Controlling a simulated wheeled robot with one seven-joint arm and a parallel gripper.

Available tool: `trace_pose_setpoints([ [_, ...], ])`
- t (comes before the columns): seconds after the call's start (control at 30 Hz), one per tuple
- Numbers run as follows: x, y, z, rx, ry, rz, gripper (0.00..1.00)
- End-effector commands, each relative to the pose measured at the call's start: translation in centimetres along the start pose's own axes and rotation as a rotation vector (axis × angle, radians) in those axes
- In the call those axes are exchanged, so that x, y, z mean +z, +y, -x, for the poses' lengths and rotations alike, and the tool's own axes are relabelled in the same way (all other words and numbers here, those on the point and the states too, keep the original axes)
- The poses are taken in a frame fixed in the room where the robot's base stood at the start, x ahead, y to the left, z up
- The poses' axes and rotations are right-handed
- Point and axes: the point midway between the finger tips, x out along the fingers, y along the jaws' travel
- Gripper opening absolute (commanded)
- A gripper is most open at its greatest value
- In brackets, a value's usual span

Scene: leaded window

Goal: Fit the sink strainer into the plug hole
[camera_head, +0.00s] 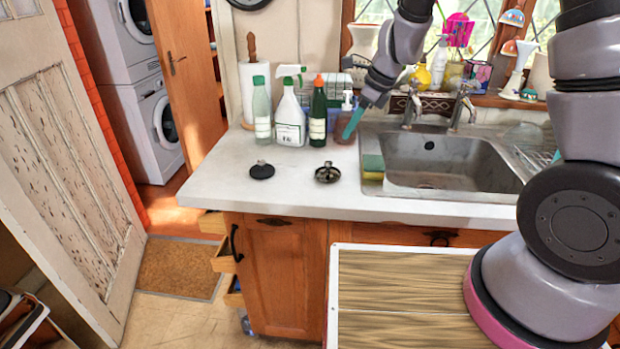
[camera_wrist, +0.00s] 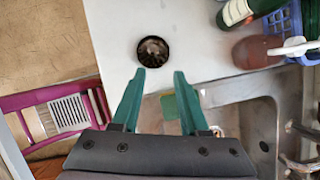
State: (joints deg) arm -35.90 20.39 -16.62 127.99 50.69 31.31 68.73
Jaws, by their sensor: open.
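The sink strainer (camera_head: 327,173), a round dark metal basket, sits on the white worktop left of the sink. It also shows in the wrist view (camera_wrist: 153,51), just beyond my fingertips. My gripper (camera_head: 352,124) has teal fingers and hangs above the worktop near the sink's left edge. In the wrist view my gripper (camera_wrist: 158,76) is open, with nothing between the fingers. The steel sink (camera_head: 445,165) is to the right of the strainer. I cannot clearly make out the plug hole in its floor.
A black round plug (camera_head: 262,170) lies left of the strainer. A spray bottle (camera_head: 290,115), a green bottle (camera_head: 318,112) and a soap dispenser (camera_head: 345,120) stand behind. A sponge (camera_head: 373,164) lies at the sink's left edge. Taps (camera_head: 412,108) rise behind the basin.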

Motion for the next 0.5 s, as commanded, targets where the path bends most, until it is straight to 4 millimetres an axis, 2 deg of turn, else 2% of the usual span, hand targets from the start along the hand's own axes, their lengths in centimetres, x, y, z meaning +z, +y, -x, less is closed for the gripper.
trace_pose_setpoints([
  [0.03,-0.1,0.1,-1.2,0.004,0.014,-0.034,0.44],
  [0.2,-0.3,0.1,-3.2,0.003,0.030,-0.088,0.44],
  [0.5,-0.4,0.2,-7.5,0.004,0.029,-0.086,0.44],
])
